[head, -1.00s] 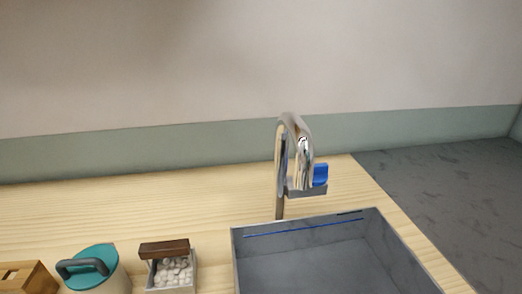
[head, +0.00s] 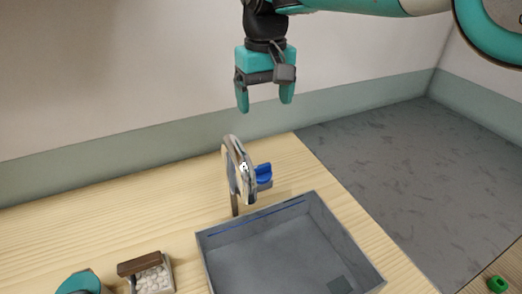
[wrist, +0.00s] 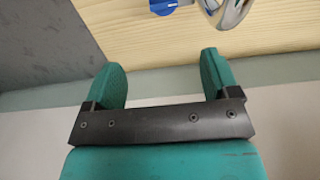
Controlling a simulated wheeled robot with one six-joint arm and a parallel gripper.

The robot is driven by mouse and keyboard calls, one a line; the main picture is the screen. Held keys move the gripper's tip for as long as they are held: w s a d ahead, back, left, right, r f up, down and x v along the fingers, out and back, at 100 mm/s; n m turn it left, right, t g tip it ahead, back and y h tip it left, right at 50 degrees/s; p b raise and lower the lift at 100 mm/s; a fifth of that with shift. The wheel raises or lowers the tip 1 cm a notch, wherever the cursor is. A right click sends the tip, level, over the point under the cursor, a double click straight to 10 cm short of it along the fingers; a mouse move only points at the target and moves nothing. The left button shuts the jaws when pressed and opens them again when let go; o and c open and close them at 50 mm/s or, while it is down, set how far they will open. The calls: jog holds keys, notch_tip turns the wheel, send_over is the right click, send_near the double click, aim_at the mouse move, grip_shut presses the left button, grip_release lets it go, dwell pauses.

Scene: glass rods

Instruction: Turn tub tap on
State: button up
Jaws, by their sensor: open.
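The tub tap (head: 243,172) is a curved chrome spout on a post behind the grey tub (head: 214,257). A blue tap knob (head: 264,173) sits on a grey block just right of the spout. My gripper (head: 265,105) is open and empty, hanging fingers down above the tap and apart from it. In the wrist view the blue knob (wrist: 165,6) shows at the top edge, beyond and between my two teal fingers (wrist: 165,70). Part of the chrome spout (wrist: 232,10) shows right of the knob, cut off by the frame.
A box of white pebbles (head: 153,279) with a dark brown block (head: 139,263) stands on the wooden counter (head: 110,225) at lower left. A teal-lidded pot (head: 78,283) is beside it. A green object (head: 497,284) lies at far lower right. The counter around the tap is clear.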

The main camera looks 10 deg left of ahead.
jog(key=p, duration=0.4)
send_near(261, 166)
notch_tip(261, 166, down, 9)
jog(key=shift+f, duration=0.2)
jog(key=shift+c, duration=0.2)
jog(key=c, duration=0.9)
